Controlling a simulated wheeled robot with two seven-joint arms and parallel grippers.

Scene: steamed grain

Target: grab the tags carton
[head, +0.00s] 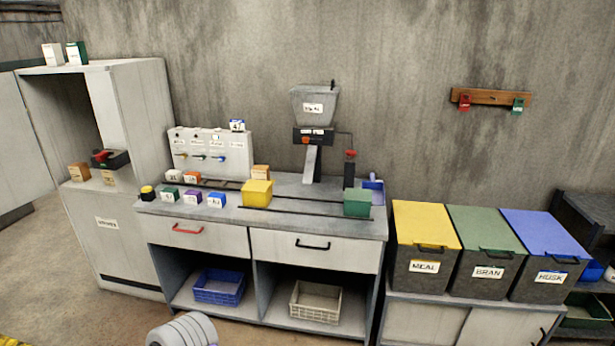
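I cannot read any label as tags, so I cannot tell which box is the tags carton. Small labelled boxes that could be it are a white carton (53,54) and a green carton (77,53) on top of the cabinet. A brown box (79,172) and a tan box (111,177) sit on the cabinet's open shelf. An orange-brown box (261,172) stands at the back of the workbench, behind a yellow box (257,194). Neither of my grippers shows in the head view.
The workbench (300,189) holds several small coloured boxes, a hopper machine (315,105) and a green box (357,202). A blue crate (220,287) and a beige crate (316,302) sit below. Meal (425,228), bran (487,238) and husk (546,240) bins stand right. Floor is clear at left.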

